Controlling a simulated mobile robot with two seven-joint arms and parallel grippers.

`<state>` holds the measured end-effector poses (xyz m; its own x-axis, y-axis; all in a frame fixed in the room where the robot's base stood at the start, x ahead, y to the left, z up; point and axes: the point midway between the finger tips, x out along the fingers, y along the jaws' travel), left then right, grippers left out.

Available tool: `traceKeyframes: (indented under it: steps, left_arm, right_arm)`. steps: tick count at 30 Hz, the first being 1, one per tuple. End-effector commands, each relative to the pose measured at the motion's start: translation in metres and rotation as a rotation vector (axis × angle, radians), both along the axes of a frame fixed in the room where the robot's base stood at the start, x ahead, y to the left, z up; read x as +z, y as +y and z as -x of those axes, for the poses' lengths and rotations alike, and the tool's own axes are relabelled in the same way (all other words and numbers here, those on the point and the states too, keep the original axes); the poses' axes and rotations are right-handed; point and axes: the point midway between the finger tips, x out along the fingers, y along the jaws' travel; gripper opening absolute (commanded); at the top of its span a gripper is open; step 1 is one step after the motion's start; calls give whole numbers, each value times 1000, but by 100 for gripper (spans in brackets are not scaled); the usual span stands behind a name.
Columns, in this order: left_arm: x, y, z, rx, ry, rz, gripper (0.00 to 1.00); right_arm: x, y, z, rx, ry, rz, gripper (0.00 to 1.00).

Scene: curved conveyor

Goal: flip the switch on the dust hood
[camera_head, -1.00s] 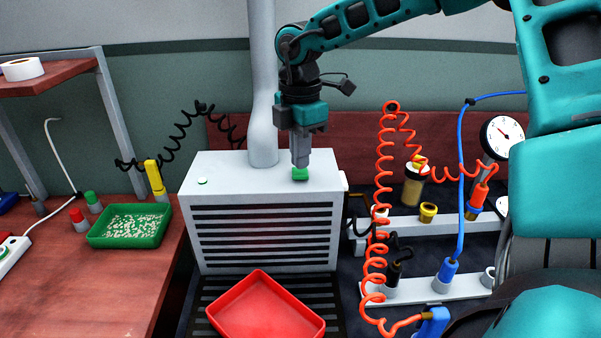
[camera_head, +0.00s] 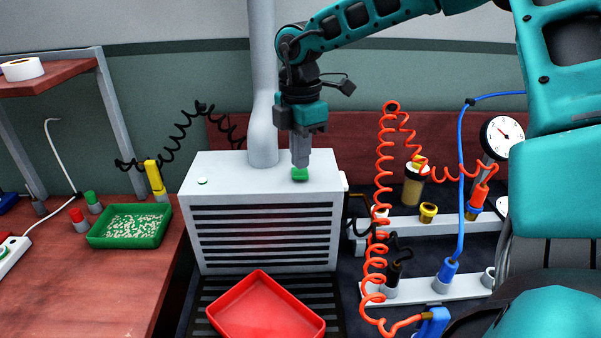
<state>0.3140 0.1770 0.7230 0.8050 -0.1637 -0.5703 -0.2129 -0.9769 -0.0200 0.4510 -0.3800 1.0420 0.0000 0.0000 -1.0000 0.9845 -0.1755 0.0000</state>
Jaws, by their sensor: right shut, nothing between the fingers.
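The dust hood (camera_head: 268,212) is a light grey box with dark slats on its front and a grey pipe rising from its top. A green switch (camera_head: 300,175) sits on the right part of its top face. A small green-and-white round spot (camera_head: 203,181) shows at the top's left. My right gripper (camera_head: 300,164) points straight down with its fingers shut and empty, its tips at the green switch. They look to be touching it or just above it; I cannot tell which. My left gripper is not in view.
A red tray (camera_head: 268,310) lies in front of the hood. A green tray (camera_head: 130,226) of pale pellets stands on the left bench. At the right are a coiled orange hose (camera_head: 383,190), a blue hose (camera_head: 461,180) and a round gauge (camera_head: 502,137).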

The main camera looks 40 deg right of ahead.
Motion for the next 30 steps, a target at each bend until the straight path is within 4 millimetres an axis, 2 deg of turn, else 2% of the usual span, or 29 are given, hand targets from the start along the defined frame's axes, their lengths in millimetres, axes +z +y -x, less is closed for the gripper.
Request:
traceKeyframes:
  steps: [30]
  left_arm:
    - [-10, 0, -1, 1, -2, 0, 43]
  right_arm:
    - [-10, 0, 0, 0, 0, 0, 0]
